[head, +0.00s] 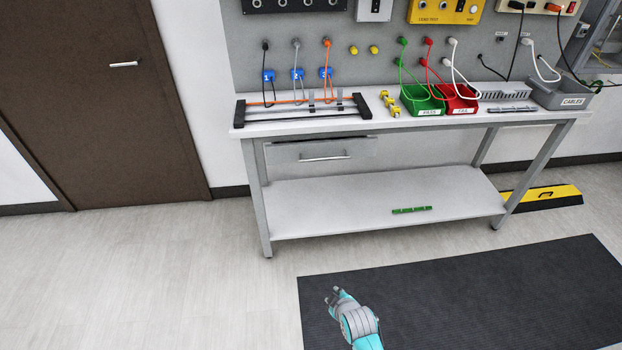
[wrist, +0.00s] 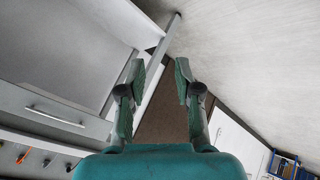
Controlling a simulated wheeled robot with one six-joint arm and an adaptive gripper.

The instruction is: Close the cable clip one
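A cable rack (head: 285,115) with black end bars and thin rails lies at the left of the bench top. Small grey upright clips (head: 311,100) stand on it; they are too small to tell which is clip one or whether each is open. Blue tags numbered 1 (head: 269,75), 2 (head: 297,74) and 3 (head: 326,73) are on the panel behind, with black, grey and orange cables. My gripper (head: 335,293) is well in front of the bench, over the dark mat. In the wrist view my gripper (wrist: 160,70) is open and empty, its fingers apart.
The white bench (head: 380,128) has a drawer (head: 325,155) and a lower shelf (head: 360,205) with a green strip. Green (head: 422,101) and red (head: 458,100) bins and a grey cable bin (head: 562,94) stand to the right.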

